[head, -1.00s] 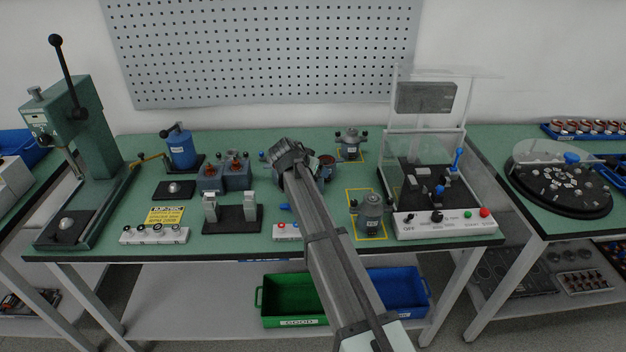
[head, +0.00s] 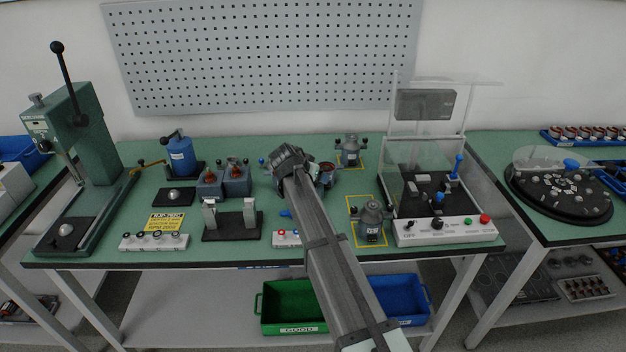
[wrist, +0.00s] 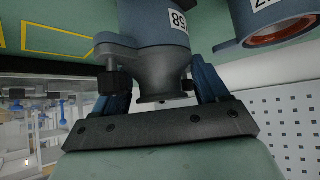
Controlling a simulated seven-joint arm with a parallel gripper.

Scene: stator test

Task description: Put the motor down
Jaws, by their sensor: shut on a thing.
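My gripper (wrist: 160,78) is shut on a grey-blue motor (wrist: 155,25) with a white label reading 58 or similar. Its blue fingers stand on either side of the motor's narrow dark end. In the head view my gripper (head: 290,160) is over the middle of the green bench, and my wrist and arm hide most of what it holds. Whether the held motor touches the bench cannot be told. A second motor (head: 371,224) stands upright in the front yellow outline, and a third (head: 350,150) stands in the rear one.
A body with a reddish-brown inside (wrist: 275,25) is close to the held motor. The clear-shielded tester (head: 440,185) stands to the right. A stand with two pale uprights (head: 232,220) and blue-grey blocks (head: 223,182) are to the left. Green (head: 293,305) and blue bins are below.

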